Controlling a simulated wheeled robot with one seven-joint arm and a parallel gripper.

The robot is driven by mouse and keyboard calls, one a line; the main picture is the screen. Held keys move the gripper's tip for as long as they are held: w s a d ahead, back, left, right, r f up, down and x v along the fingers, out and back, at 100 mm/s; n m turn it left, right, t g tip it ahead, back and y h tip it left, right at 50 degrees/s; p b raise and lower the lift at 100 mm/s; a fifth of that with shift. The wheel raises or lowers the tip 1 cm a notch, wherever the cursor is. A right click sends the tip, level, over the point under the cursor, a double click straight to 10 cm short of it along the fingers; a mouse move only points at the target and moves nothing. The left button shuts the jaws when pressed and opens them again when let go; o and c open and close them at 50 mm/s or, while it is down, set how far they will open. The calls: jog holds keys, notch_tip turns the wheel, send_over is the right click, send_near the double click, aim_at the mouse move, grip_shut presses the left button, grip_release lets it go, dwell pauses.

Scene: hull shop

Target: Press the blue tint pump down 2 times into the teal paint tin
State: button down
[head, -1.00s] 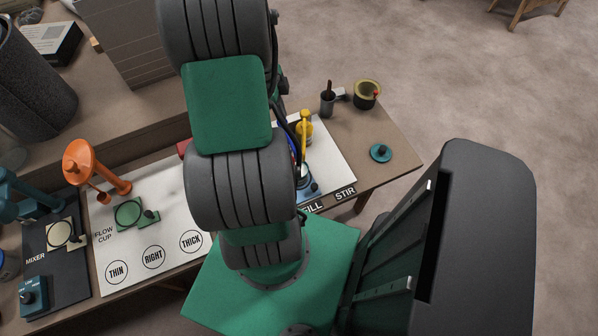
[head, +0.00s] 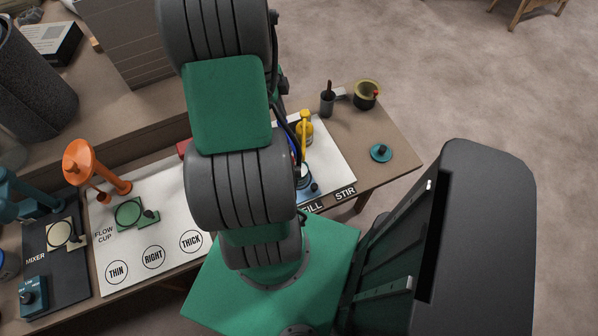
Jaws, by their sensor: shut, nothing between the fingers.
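My own arm covers the middle of the head view, and my gripper is hidden behind it. A thin blue sliver (head: 292,144) at the arm's right edge may be part of the blue tint pump; the rest is hidden. I cannot make out the teal paint tin there. A teal lid with a dark knob (head: 381,152) lies on the table at the right.
A yellow pump (head: 305,128) stands right of the arm. An orange stand (head: 92,165), green flow cup piece (head: 128,213) and mixer (head: 32,203) are at the left.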

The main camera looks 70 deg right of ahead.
jog(key=shift+f, duration=0.15)
jog(key=shift+f+b, duration=1.25)
jog(key=shift+f, duration=0.1)
jog(key=shift+r, duration=0.1)
jog(key=shift+r+p, duration=0.9)
jog(key=shift+r, duration=0.4)
jog(key=shift+f+b, duration=1.1)
jog(key=shift+f, duration=0.25)
jog(key=shift+r, duration=0.1)
jog(key=shift+r+p, duration=0.85)
jog(key=shift+r, duration=0.45)
